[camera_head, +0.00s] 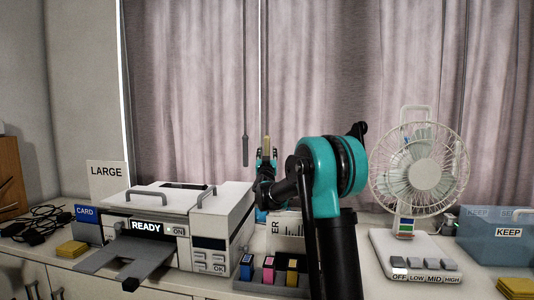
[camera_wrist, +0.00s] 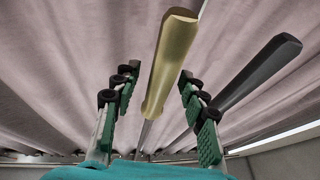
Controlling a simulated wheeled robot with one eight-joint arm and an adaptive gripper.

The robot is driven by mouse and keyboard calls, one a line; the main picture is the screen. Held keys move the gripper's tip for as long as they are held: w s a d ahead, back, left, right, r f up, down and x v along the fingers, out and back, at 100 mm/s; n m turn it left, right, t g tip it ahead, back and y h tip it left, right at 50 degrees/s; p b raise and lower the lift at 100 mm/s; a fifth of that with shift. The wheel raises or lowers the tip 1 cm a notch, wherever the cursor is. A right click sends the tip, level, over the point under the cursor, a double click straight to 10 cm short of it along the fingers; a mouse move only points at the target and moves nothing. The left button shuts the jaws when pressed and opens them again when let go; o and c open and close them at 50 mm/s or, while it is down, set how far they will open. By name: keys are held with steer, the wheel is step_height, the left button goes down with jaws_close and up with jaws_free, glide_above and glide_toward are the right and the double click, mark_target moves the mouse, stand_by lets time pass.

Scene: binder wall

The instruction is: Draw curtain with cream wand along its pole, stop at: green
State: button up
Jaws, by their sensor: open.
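The cream wand (camera_wrist: 170,62) hangs between the two fingers of my gripper (camera_wrist: 158,78) in the wrist view. The fingers are open, with a gap on each side of the wand. In the head view my gripper (camera_head: 267,158) is at the middle of the window, and a short piece of the cream wand (camera_head: 266,144) shows above it. A dark grey wand (camera_head: 245,150) hangs just left of it and also shows in the wrist view (camera_wrist: 262,68). Pinkish-grey curtains (camera_head: 190,80) hang behind. The pole and any green mark on it are out of view.
Below the window, a counter holds a printer (camera_head: 165,225), a tray of ink cartridges (camera_head: 268,275), a white fan (camera_head: 418,170) and a blue box (camera_head: 495,235). A narrow bright gap (camera_head: 263,60) shows between the curtains. The space before the curtains above the counter is mostly clear.

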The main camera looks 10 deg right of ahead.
steer(key=shift+w, duration=0.15)
steer(key=shift+c, duration=0.6)
jaws_close()
